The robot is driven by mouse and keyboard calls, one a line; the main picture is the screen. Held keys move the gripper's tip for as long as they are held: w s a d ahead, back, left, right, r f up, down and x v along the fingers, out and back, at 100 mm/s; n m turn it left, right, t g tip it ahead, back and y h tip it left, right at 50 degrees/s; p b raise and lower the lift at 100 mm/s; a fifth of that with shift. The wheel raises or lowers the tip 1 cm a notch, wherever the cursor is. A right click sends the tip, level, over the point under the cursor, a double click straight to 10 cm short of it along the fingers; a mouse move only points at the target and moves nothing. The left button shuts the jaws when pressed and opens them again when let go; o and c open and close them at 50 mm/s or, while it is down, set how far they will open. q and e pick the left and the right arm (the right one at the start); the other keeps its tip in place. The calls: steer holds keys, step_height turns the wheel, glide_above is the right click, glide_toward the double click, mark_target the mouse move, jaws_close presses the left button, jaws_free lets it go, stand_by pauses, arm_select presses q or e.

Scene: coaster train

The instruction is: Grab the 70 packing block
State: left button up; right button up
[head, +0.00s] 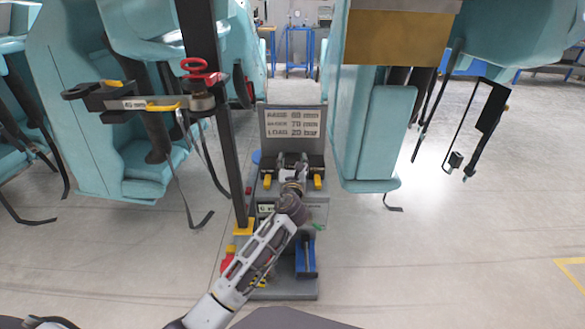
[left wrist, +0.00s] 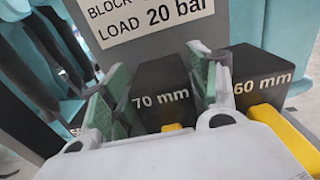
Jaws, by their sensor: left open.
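The 70 packing block (left wrist: 160,100) is a black block with a white "70 mm" label, seen in the left wrist view. My left gripper (left wrist: 160,72) is open, with one green-padded finger on each side of this block as seen from the wrist. The fingers hide its side edges, and I cannot tell whether they touch it. The black "60 mm" block (left wrist: 262,75) stands close on the right, beyond the right finger. In the head view, my left gripper (head: 292,168) reaches over the stand's block shelf and covers part of it. My right gripper is not in view.
A grey sign (head: 292,124) with block and load text rises behind the blocks. Yellow pieces (head: 318,182) sit in front of them. A dark post (head: 215,90) with a red-handled arm stands left. Teal seats (head: 372,135) flank the stand. The floor on the right is open.

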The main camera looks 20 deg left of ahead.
mark_target(293, 160)
arm_select(q)
steer(key=c, duration=0.9)
jaws_close()
steer(key=shift+r, duration=0.15)
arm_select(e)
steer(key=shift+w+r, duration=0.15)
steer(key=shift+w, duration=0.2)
arm_select(q)
steer(key=shift+r, duration=0.15)
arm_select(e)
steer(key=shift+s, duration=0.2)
arm_select(q)
steer(key=shift+r+p, duration=0.5)
steer(key=shift+r, duration=0.3)
step_height(293, 160, up, 6)
steer(key=p, duration=0.2)
steer(key=shift+f+p, duration=0.2)
steer(key=shift+p, duration=0.1)
steer(key=shift+r+p, duration=0.45)
steer(key=shift+r, duration=0.8)
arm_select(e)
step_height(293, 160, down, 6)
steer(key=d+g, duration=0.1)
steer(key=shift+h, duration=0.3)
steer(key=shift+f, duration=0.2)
